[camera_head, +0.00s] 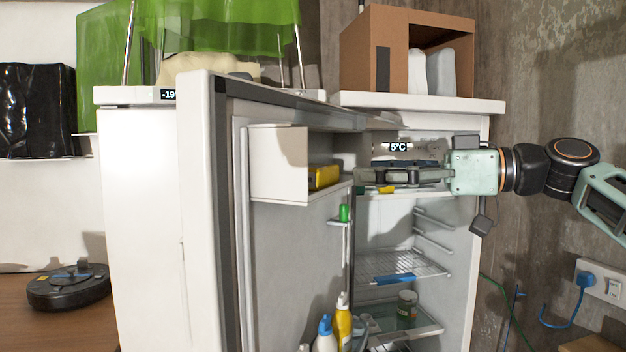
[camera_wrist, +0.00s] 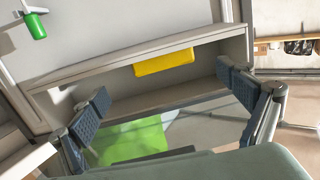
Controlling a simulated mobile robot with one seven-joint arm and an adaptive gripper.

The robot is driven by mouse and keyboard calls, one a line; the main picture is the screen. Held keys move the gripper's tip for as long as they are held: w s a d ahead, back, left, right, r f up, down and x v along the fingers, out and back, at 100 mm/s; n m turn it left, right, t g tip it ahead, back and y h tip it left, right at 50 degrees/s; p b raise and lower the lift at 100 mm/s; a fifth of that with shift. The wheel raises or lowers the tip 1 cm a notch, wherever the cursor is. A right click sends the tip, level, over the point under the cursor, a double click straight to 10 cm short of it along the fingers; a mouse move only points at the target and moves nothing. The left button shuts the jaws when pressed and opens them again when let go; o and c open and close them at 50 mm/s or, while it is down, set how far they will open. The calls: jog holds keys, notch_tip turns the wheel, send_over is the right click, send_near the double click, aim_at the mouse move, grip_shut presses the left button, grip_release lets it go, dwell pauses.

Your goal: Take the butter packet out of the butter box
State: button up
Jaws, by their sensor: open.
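The butter box (camera_head: 278,165) is a white compartment high on the inside of the open fridge door. Its side toward the fridge interior is open. The yellow butter packet (camera_head: 325,176) lies inside it, and in the wrist view the packet (camera_wrist: 164,62) rests along the box's inner wall, above the middle of the picture. The box's long grey rim (camera_wrist: 120,65) also shows there. My gripper (camera_head: 360,175) is to the right of the box, pointing at its opening. In the wrist view its jaws (camera_wrist: 160,92) are spread apart and empty, with the packet beyond them.
The fridge door (camera_head: 210,200) stands open at the left. A green item (camera_head: 344,212) sits in a small holder below the box. Bottles (camera_head: 342,320) stand lower in the door. Wire shelves (camera_head: 400,265) and a jar (camera_head: 406,308) are inside the fridge. A cardboard box (camera_head: 385,60) stands on top.

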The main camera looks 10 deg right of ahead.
aim_at(331, 170)
jog(key=x, duration=0.8)
jog(key=shift+s+a+r+p, duration=0.15)
jog(key=shift+a+p, duration=0.05)
jog(key=shift+p, duration=0.2)
jog(key=c, duration=1.4)
jog(key=shift+o, duration=0.2)
